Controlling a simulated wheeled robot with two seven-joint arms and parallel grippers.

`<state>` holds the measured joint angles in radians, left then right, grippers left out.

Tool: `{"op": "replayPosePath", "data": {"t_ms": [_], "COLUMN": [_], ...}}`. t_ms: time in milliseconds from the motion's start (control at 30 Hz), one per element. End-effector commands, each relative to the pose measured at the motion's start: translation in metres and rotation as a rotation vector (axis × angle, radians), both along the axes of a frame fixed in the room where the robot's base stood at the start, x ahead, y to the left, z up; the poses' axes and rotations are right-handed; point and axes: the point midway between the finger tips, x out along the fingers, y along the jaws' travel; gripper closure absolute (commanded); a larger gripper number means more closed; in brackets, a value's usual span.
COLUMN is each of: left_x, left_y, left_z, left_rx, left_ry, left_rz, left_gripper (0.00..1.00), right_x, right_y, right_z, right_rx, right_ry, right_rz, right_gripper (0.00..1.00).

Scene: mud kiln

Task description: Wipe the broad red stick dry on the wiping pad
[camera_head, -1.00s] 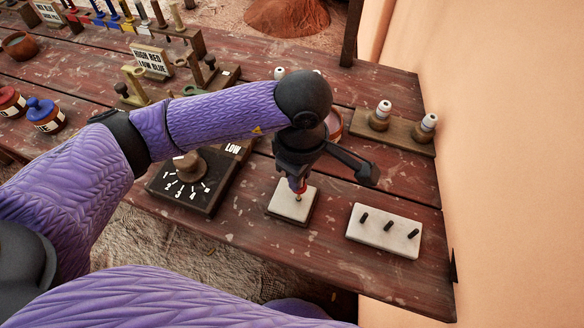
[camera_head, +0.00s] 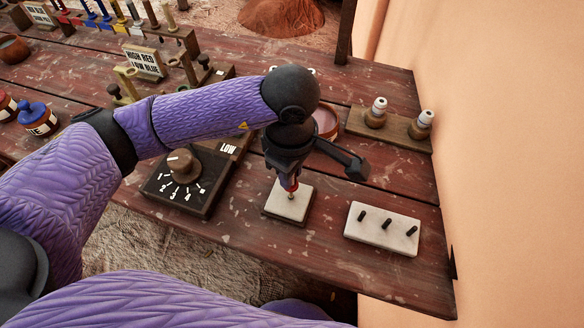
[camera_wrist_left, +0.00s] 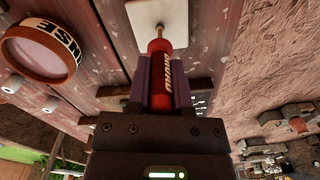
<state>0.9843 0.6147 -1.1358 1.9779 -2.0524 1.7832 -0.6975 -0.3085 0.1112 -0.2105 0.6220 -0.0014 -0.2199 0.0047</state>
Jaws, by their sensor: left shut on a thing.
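My left gripper (camera_head: 289,178) is shut on the broad red stick (camera_wrist_left: 160,75), which has "BROAD" lettered on its side. The gripper points down over the wiping pad (camera_head: 299,208), a pale square on a wooden base. The stick's thin pale tip is at the middle of the pad and seems to touch it. In the left wrist view the pad (camera_wrist_left: 133,18) lies just beyond the tip. In the head view the fingers hide most of the stick. My right gripper is not in view.
A white block with several dark pegs (camera_head: 381,229) stands right of the pad. A dial box (camera_head: 185,183) stands left. A round rinse pot (camera_wrist_left: 45,48) is behind my gripper. Two white-topped bottles (camera_head: 378,112) stand in a wooden rack at the back right.

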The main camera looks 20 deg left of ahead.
Motion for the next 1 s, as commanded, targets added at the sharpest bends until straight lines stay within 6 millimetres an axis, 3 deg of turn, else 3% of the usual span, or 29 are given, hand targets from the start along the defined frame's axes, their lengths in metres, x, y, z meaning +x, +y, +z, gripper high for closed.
{"op": "replayPosePath", "data": {"t_ms": [233,633,1000], "left_x": [0.0,0.0,0.001], "left_y": [0.014,-0.008,0.014], "left_z": [0.001,0.0,-0.002], "left_rx": [0.001,0.0,0.002], "left_ry": [-0.001,-0.002,-0.002], "left_rz": [0.0,0.0,0.002], "left_gripper": [1.0,1.0,1.0], "right_x": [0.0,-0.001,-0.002], "right_y": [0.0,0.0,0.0], "right_z": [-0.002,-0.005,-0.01], "right_rx": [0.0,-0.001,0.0], "right_ry": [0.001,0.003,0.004], "right_rz": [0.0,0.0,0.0], "right_gripper": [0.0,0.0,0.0]}}
